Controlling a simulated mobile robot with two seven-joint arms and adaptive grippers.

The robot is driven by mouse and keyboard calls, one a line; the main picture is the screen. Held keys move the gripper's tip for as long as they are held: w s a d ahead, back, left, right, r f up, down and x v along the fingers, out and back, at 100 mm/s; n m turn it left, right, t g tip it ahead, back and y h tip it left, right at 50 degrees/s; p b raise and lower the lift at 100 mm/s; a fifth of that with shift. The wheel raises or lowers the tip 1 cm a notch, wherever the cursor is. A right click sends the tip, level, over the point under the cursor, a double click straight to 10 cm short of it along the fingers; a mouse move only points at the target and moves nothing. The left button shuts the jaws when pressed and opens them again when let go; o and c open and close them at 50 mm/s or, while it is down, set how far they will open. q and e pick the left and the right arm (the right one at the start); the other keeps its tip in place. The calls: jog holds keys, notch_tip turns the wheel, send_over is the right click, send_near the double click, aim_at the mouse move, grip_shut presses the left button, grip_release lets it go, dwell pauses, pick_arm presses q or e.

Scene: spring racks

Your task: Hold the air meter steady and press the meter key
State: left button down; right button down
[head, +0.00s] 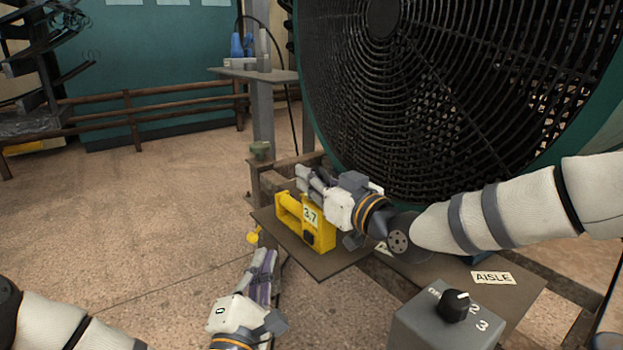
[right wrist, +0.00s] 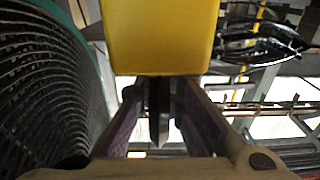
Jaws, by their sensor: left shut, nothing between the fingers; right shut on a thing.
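The yellow air meter (head: 318,238) stands on a small brown shelf in front of the big fan, its display reading 3.7. A dark spot low on its face (head: 308,238) looks like the meter key. My right gripper (head: 308,180) is shut on the meter at its top; the fingers hide the grip. In the right wrist view the yellow meter body (right wrist: 160,38) fills the top middle, just beyond my right fingers (right wrist: 160,88). My left gripper (head: 265,260) is shut and empty, in front of and below the meter, apart from it.
The large dark fan grille (head: 430,90) rises close behind the meter. A grey box with a black dial (head: 456,304) and an AISLE label (head: 492,278) are at lower right. A small yellow round thing (head: 253,238) sits left of the meter. Open floor (head: 130,220) lies to the left.

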jog(key=c, duration=1.6)
grip_release()
jog(key=shift+c, duration=0.2)
